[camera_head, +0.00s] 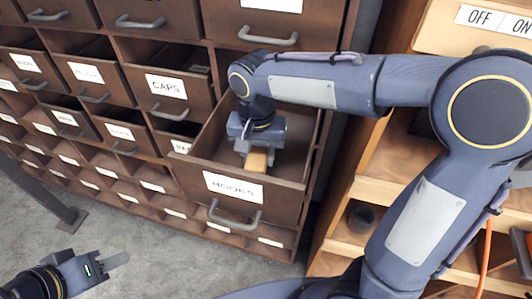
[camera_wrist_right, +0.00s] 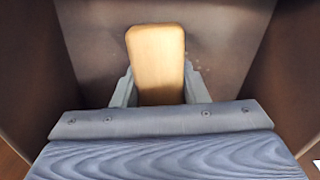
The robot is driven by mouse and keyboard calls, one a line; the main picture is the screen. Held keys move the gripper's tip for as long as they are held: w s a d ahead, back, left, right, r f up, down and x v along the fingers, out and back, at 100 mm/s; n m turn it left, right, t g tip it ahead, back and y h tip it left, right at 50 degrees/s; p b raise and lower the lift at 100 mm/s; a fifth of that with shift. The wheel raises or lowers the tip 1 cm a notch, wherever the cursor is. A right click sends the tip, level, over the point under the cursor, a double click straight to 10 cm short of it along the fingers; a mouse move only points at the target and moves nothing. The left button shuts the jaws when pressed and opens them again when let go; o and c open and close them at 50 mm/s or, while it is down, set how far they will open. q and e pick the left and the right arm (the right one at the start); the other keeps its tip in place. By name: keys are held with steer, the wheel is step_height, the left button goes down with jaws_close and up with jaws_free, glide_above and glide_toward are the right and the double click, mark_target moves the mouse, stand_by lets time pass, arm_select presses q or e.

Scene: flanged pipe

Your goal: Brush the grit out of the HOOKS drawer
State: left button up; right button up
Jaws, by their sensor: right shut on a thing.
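The HOOKS drawer (camera_head: 232,186) is pulled open, with its white label and grey handle facing front. My right gripper (camera_head: 254,152) is down inside it, shut on a pale wooden piece (camera_head: 257,161), seemingly the brush's back or handle. In the right wrist view the wooden piece (camera_wrist_right: 156,55) stands between the two fingers; its bristles are hidden. A few small pale specks, probably grit (camera_wrist_right: 191,66), show on the drawer floor just right of the wood. My left gripper (camera_head: 113,262) is outside the drawer at the lower left, over the floor; its finger gap cannot be made out.
The drawer's side walls rise close on both sides of my right gripper. The cabinet (camera_head: 115,150) has several other labelled drawers, including CAPS (camera_head: 166,87). A wooden shelf unit (camera_head: 345,215) with a dark cup (camera_head: 361,217) stands to the right. The grey floor (camera_head: 150,265) in front is clear.

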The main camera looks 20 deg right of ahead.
steer(key=shift+w+a, duration=0.35)
steer(key=shift+a, duration=0.25)
steer(key=shift+w+a, duration=0.35)
steer(key=shift+a, duration=0.2)
steer(key=shift+w+a+p, duration=0.7)
steer(key=shift+a, duration=0.25)
steer(key=shift+s+d+f+b, duration=0.1)
steer(key=shift+s+d+b, duration=0.15)
steer(key=shift+d, duration=0.2)
steer(key=shift+s+d+b, duration=0.1)
steer(key=shift+s+d, duration=0.2)
steer(key=shift+d, duration=0.1)
steer(key=shift+s+d, duration=0.45)
steer(key=shift+d, duration=0.2)
steer(key=shift+s+d, duration=0.4)
steer(key=shift+d, duration=0.2)
step_height(320, 180, up, 7)
steer(key=p, duration=0.5)
steer(key=shift+f, duration=0.15)
steer(key=shift+a+r, duration=0.1)
steer(key=shift+r, duration=0.15)
step_height(320, 180, up, 8)
glide_above(238, 160)
steer(key=s+d, duration=0.3)
steer(key=d, duration=0.1)
steer(key=shift+w, duration=0.15)
